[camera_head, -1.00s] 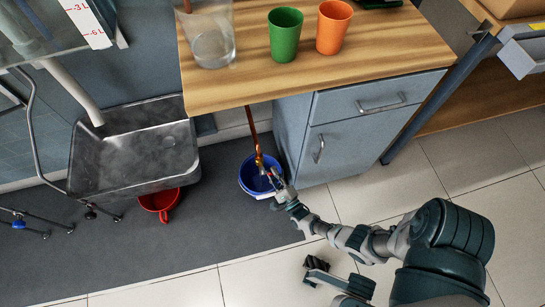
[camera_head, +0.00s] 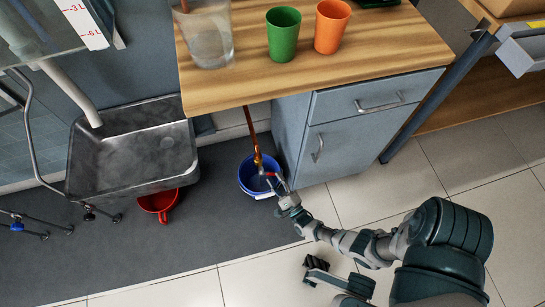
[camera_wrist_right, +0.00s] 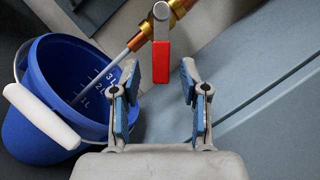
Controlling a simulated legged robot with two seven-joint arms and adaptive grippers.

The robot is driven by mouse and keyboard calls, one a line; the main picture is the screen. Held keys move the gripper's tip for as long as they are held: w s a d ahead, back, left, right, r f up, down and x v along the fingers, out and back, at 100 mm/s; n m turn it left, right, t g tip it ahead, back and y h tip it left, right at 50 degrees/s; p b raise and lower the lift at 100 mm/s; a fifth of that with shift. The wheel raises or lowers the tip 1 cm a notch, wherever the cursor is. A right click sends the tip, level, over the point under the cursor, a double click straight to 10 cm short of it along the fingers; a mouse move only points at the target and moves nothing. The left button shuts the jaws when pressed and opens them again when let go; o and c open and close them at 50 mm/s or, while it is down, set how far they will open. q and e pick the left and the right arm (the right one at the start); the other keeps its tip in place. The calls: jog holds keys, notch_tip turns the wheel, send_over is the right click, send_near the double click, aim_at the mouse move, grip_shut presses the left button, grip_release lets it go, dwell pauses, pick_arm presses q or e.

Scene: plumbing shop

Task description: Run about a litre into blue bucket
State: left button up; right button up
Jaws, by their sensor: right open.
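The blue bucket (camera_head: 251,188) stands on the dark floor mat beside the cabinet. In the right wrist view the bucket (camera_wrist_right: 42,72) is at the left, with litre marks inside and a white handle grip. A brass tap (camera_wrist_right: 178,8) with a red lever (camera_wrist_right: 160,62) hangs above it on a copper pipe (camera_head: 251,130). A thin pale streak (camera_wrist_right: 118,62) runs from the tap into the bucket, apparently water; its level is unclear. My right gripper (camera_wrist_right: 161,95) is open, its blue-padded fingers apart, with the lever ahead between their tips. It also shows beside the tap in the head view (camera_head: 279,190).
The wooden counter (camera_head: 300,75) carries a clear jug (camera_head: 208,45), a green cup (camera_head: 284,38) and an orange cup (camera_head: 331,27). A grey cabinet (camera_head: 345,140) stands right of the bucket. A metal basin (camera_head: 130,150) and red container (camera_head: 158,203) are left. The tiled floor in front is mostly clear.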

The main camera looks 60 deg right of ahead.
jog(key=shift+v, duration=2.4)
jog(key=shift+f, duration=0.1)
jog(key=shift+w, duration=0.1)
dwell(5.4)
